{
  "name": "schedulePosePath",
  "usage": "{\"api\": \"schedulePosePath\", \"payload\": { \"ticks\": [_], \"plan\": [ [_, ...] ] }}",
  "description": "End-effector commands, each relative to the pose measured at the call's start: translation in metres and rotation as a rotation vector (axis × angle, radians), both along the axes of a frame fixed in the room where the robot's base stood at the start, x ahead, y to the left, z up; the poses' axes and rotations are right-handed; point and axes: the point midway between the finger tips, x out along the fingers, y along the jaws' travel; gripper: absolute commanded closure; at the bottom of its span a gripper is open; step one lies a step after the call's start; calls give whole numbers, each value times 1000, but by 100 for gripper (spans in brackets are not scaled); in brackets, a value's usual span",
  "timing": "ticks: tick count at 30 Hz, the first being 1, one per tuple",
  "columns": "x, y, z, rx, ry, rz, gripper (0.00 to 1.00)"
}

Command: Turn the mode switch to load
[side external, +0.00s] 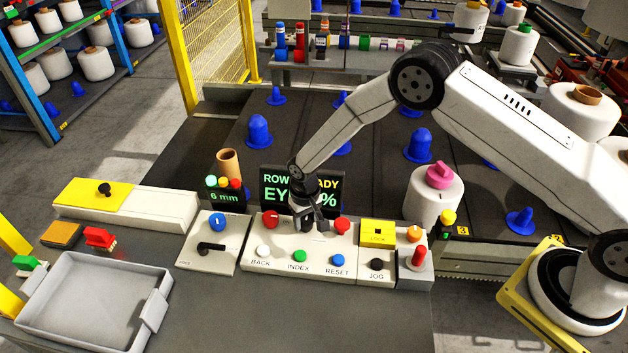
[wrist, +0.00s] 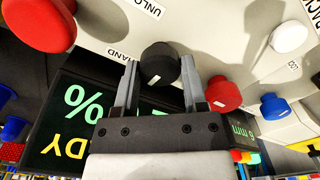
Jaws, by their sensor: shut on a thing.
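The mode switch is a black round knob (wrist: 160,63) with a small white mark, in the middle of the wrist view. My gripper (wrist: 158,75) has one finger on each side of it, shut on it. The label HAND shows left of the knob, and a partly cut label starting UNLO shows above it; no label reading load is visible.
Red buttons (side external: 270,221) and (side external: 341,223) flank my gripper closely. White, green and blue buttons line the panel front. A dark display (side external: 275,190) stands just behind.

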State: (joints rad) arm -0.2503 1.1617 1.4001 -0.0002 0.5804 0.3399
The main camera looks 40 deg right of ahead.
Motion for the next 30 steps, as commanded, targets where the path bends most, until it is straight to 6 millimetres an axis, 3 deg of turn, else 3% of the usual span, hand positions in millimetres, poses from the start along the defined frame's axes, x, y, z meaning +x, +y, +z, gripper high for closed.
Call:
{"api": "schedulePosePath", "payload": {
  "ticks": [20,21,24,30],
  "plan": [
    [1,0,0,0,-3,107,100],
    [1,0,0,0,-3,107,42],
    [1,0,0,0,-2,106,10],
    [0,0,0,0,-1,105,10]
  ]
}}
